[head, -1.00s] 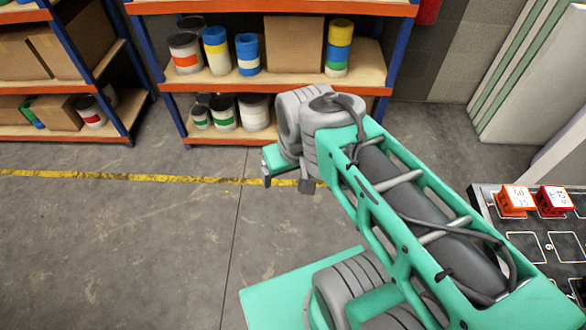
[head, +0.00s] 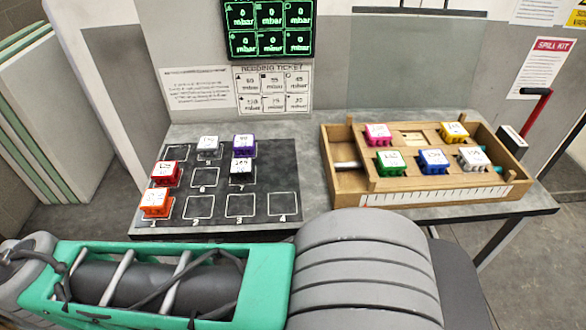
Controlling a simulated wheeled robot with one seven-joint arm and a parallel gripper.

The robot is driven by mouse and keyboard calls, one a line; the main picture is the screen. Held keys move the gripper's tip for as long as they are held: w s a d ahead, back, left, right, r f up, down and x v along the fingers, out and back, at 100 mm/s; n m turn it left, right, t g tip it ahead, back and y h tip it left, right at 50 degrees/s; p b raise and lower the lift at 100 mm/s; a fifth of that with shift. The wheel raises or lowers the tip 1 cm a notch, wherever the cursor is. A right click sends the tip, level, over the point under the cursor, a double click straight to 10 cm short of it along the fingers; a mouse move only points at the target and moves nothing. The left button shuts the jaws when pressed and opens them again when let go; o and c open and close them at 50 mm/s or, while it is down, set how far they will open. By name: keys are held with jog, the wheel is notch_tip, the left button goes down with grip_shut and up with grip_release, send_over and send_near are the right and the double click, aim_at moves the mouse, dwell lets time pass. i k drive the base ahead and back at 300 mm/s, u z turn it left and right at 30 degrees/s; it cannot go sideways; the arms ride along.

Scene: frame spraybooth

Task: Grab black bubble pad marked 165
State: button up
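A small block with a white top label and a dark body (head: 240,171) sits on the black marked mat (head: 270,185), just in front of a purple block (head: 243,147). Its label seems to read 165, but the print is too small to be sure. My arm crosses the bottom of the head view, in front of the table and apart from the blocks. My gripper is outside the picture.
Red (head: 165,173), orange (head: 155,203) and white (head: 207,145) blocks also stand on the mat. A wooden tray (head: 420,198) with several coloured blocks is on the right of the table. The mat's front squares 2 to 4 are empty.

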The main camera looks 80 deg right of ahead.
aim_at(241, 170)
jog(key=z, duration=1.1)
jog(key=i, duration=0.4)
jog(key=z, duration=0.4)
